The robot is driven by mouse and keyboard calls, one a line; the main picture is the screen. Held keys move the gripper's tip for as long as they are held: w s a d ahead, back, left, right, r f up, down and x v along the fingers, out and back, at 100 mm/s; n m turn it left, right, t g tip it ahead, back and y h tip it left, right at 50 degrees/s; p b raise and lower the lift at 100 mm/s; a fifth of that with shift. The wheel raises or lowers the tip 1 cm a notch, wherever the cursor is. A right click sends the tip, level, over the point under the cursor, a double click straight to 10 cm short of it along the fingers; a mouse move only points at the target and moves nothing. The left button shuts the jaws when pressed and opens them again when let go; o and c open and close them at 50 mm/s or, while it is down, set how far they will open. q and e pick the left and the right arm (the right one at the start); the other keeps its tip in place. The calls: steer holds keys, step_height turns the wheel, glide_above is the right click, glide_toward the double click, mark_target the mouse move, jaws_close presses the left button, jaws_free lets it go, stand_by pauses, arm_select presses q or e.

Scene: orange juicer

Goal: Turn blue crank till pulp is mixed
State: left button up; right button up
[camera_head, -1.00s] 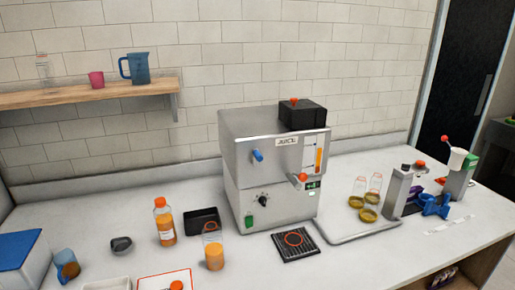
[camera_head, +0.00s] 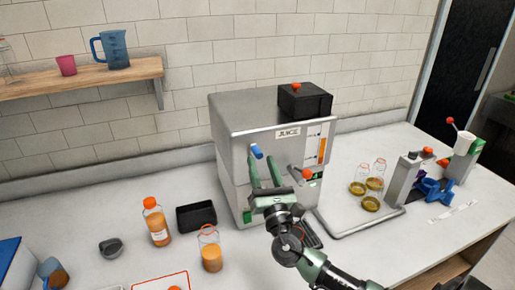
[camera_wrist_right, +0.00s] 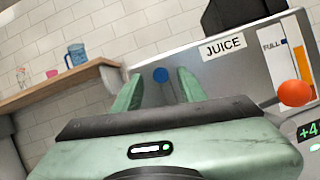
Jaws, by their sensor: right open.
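The silver juicer (camera_head: 228,143) stands on the counter with a "JUICE" label and an orange level gauge on its front. The blue crank (camera_head: 257,151) sticks out of the upper left of its front face. In the right wrist view the blue crank (camera_wrist_right: 161,75) shows as a round knob seen in the gap between the fingers. My right gripper (camera_head: 263,167) is open and empty in front of the juicer, its fingertips pointing up close to the crank. I cannot tell whether they touch it. My left gripper is in no view. The pulp inside is hidden.
An orange-red knob (camera_head: 307,173) sits to the right of the gripper on the juicer front. A black box (camera_head: 306,102) is on top. A juice bottle (camera_head: 157,224), a black tray (camera_head: 197,217) and a glass jar (camera_head: 211,255) stand to the left. Glasses (camera_head: 371,203) stand on the right.

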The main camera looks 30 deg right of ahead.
mark_target(258, 154)
steer(key=x, duration=0.2)
steer(key=p+x, duration=0.1)
steer(key=x, duration=0.1)
steer(key=shift+w+f, duration=0.1)
steer(key=shift+f, duration=0.1)
steer(key=shift+w+d, duration=0.15)
steer(key=shift+w, duration=0.05)
steer(key=shift+r, duration=0.1)
jaws_close()
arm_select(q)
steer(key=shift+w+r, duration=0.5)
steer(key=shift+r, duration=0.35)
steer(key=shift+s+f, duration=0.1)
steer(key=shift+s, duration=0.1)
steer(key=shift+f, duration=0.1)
arm_select(e)
steer(key=shift+m, duration=0.4)
